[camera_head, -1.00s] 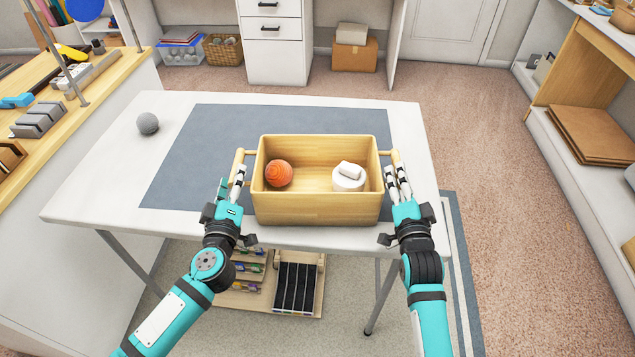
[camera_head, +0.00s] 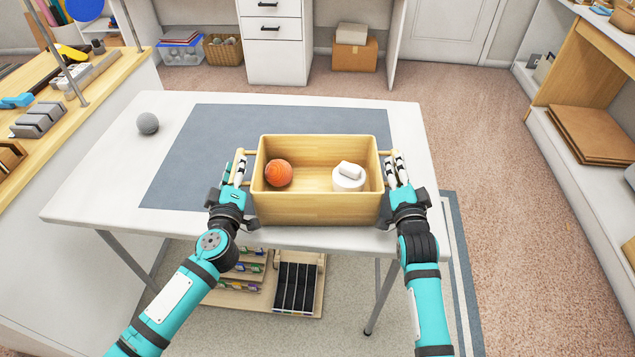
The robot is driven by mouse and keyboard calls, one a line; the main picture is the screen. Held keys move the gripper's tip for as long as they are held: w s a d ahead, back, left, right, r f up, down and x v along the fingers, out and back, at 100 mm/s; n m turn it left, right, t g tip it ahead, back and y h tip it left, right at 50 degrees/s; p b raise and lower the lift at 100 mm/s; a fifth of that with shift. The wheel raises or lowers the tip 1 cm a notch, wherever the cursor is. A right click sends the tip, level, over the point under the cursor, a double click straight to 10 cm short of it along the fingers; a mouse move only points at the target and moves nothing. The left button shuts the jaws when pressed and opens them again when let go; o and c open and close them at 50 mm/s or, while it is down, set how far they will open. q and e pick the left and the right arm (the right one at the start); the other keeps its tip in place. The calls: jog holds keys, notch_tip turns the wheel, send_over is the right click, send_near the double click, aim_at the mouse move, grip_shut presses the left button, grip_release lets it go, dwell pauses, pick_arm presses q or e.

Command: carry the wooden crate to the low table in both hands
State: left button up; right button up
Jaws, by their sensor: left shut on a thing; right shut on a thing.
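The wooden crate (camera_head: 316,211) stands upright at the front edge of a white table (camera_head: 105,192), partly over a grey-blue mat (camera_head: 215,125). Inside it are an orange ball (camera_head: 278,173) at the left and a white round thing with a smaller white piece on top (camera_head: 348,177) at the right. My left gripper (camera_head: 238,168) is shut on the crate's left handle. My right gripper (camera_head: 397,168) is shut on its right handle. The fingers partly hide both handles. I cannot tell whether the crate's base touches the table.
A grey ball (camera_head: 148,123) lies on the table's left. A wooden bench with tools (camera_head: 60,110) stands at the left, and shelving with brown boards (camera_head: 590,135) at the right. A wooden rack (camera_head: 297,287) is below the table. Carpet (camera_head: 480,130) is clear to the right.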

pick_arm(q)
grip_shut()
pick_arm(e)
grip_shut()
